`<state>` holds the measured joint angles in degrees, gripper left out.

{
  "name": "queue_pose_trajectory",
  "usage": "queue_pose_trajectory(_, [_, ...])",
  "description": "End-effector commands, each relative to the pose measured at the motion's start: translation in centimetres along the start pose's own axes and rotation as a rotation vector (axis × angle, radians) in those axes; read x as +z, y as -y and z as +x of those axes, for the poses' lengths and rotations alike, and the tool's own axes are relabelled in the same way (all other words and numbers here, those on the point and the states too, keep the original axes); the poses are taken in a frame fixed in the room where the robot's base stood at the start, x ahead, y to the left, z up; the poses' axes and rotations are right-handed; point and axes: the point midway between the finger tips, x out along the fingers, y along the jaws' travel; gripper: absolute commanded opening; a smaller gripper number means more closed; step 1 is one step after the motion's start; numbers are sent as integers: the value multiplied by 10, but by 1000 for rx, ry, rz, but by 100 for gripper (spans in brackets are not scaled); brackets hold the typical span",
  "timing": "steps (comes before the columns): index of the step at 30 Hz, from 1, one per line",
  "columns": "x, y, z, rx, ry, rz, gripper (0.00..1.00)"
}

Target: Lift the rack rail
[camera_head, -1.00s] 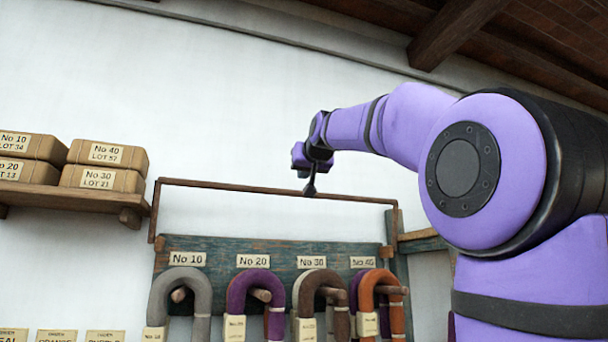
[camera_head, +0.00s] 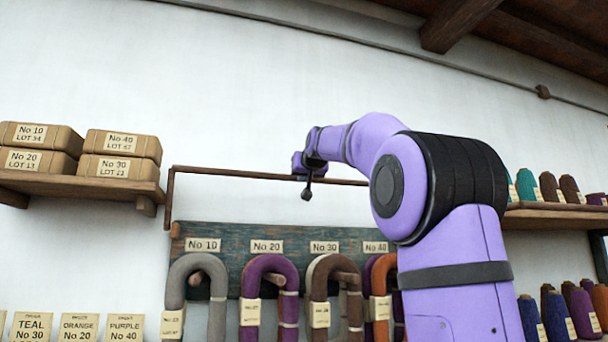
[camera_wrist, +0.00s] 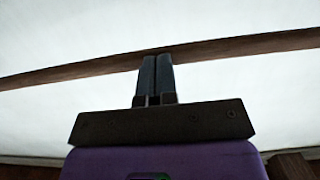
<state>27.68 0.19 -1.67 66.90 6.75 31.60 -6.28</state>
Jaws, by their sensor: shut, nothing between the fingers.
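The rack rail (camera_head: 235,174) is a thin dark brown bar running nearly level above the blue-green peg board, with an arm bent down at its left end. My arm hides its right end. My gripper (camera_head: 306,194) is shut and empty at the rail's middle, with its tip showing a little below the bar. In the wrist view the rail (camera_wrist: 235,47) crosses behind or at the tips of my closed fingers (camera_wrist: 156,62). I cannot tell whether they touch it.
The peg board (camera_head: 225,235) carries several yarn hanks (camera_head: 262,262) on pegs below the rail. A shelf (camera_head: 90,186) with wrapped parcels (camera_head: 120,145) stands at left. Another shelf (camera_head: 545,217) holds yarn cones at right. The white wall above the rail is clear.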

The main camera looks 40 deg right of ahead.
Motion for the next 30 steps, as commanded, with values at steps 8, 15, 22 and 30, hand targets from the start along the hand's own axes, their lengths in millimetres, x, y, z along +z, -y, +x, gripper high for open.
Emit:
queue_pose_trajectory(8, [-2, 0, 5, 0, 0, 0, 0])
queue_pose_trajectory(15, [-16, 0, 35, -1, 1, 0, 0])
queue_pose_trajectory(22, [-26, 0, 65, 1, 1, 0, 0])
queue_pose_trajectory(30, [-29, 0, 79, 0, -1, 0, 0])
